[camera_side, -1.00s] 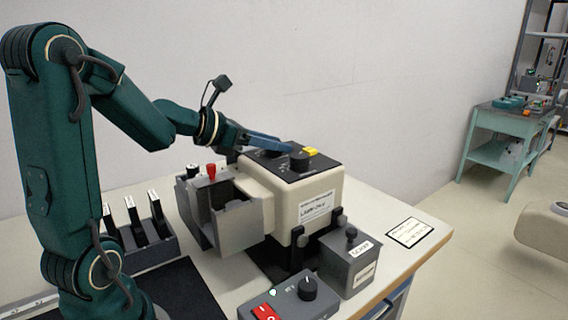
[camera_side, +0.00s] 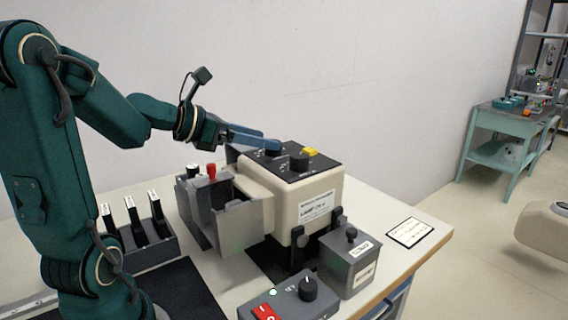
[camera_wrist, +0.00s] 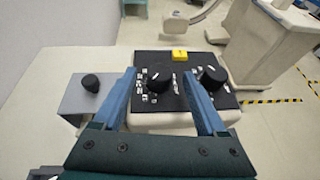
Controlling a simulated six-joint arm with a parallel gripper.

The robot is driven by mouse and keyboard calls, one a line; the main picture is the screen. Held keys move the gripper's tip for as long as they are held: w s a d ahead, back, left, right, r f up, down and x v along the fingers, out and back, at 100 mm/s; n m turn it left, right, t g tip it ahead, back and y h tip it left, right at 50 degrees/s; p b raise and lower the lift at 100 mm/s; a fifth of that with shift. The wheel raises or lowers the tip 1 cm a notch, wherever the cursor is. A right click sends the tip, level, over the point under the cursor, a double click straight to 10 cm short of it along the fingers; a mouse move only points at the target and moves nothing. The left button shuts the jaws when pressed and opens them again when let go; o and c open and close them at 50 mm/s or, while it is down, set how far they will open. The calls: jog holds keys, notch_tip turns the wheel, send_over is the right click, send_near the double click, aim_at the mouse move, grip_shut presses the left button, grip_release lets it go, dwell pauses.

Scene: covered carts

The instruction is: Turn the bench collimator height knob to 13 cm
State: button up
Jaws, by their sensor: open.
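My gripper (camera_side: 275,146) is open above the black top panel of the cream housing (camera_side: 318,196). In the wrist view its two blue fingers (camera_wrist: 160,73) lie on either side of the left black knob (camera_wrist: 158,83), with a gap to each side. That knob's white mark points up and slightly left. A second black knob (camera_wrist: 213,76) is to the right, outside the right finger; in the side view it is the nearer knob (camera_side: 299,160). The scale labels are too small to read, so I cannot tell which knob is the height knob.
A yellow block (camera_wrist: 180,55) sits at the panel's far edge. A grey box with a black knob (camera_wrist: 90,83) stands left of the housing. A red-topped post (camera_side: 211,171), a grey knob box (camera_side: 350,262) and a red-switch box (camera_side: 290,300) are around it.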

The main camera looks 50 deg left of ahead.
jog(key=shift+v, duration=0.75)
jog(key=shift+d, duration=0.1)
jog(key=d+m+h, duration=0.1)
jog(key=d+m, duration=0.1)
jog(key=d+m+g+h, duration=0.1)
jog(key=d+m, duration=0.1)
jog(key=d, duration=0.1)
jog(key=s+d+m+h, duration=0.1)
jog(key=d+m, duration=0.1)
jog(key=d, duration=0.1)
jog(key=shift+r+m+g, duration=0.3)
jog(key=shift+g, duration=0.1)
jog(key=s+d+f+m+g, duration=0.55)
jog(key=s+d+m, duration=0.35)
jog(key=m, duration=0.6)
jog(key=s+f+m+y, duration=0.1)
jog(key=m, duration=0.3)
jog(key=s+a+m+y, duration=0.1)
jog(key=s+m+y, duration=0.1)
jog(key=m, duration=0.2)
jog(key=s+f+m+y, duration=0.1)
jog(key=m, duration=0.4)
jog(key=shift+s+a+f+g, duration=0.2)
jog(key=shift+f+g, duration=0.1)
jog(key=shift+g, duration=0.05)
